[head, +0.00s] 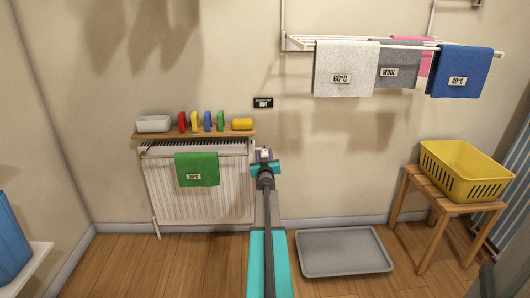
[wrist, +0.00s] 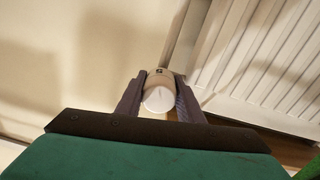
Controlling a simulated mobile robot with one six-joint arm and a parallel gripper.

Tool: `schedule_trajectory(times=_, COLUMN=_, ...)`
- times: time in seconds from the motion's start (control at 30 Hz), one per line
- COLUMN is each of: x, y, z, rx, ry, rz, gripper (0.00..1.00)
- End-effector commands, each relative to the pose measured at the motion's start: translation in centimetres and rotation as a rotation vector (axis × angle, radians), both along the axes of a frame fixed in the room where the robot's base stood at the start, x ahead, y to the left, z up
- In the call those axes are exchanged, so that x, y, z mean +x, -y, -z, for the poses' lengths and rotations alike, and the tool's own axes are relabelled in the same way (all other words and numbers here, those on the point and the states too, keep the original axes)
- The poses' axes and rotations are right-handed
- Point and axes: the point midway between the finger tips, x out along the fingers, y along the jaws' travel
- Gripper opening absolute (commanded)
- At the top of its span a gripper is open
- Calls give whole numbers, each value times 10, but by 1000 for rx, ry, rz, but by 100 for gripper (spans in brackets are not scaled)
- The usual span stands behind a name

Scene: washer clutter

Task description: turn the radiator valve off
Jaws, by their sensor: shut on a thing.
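The radiator valve (wrist: 160,98) is a white round knob with a small dark mark on its side and a faint line on its end face. In the wrist view it sits between the two dark fingers of my gripper (wrist: 158,84), which is shut on it. In the head view my gripper (head: 264,164) is at the right end of the white radiator (head: 222,207), and the valve (head: 263,153) shows only in small part there. I cannot read the valve's setting.
A wooden shelf (head: 225,133) with a white tray and coloured items stands above the radiator. A green cloth (head: 197,170) hangs on the radiator. A grey tray (head: 343,252) lies on the floor to the right. A stool (head: 410,205) bears a yellow basket (head: 466,172).

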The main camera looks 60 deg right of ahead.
Motion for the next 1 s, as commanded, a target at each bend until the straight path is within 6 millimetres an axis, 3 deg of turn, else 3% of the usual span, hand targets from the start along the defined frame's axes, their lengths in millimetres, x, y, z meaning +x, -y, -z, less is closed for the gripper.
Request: schedule_trajectory(times=1.0, x=3, y=-3, z=1, rx=537, ry=736, rz=-1, gripper=12)
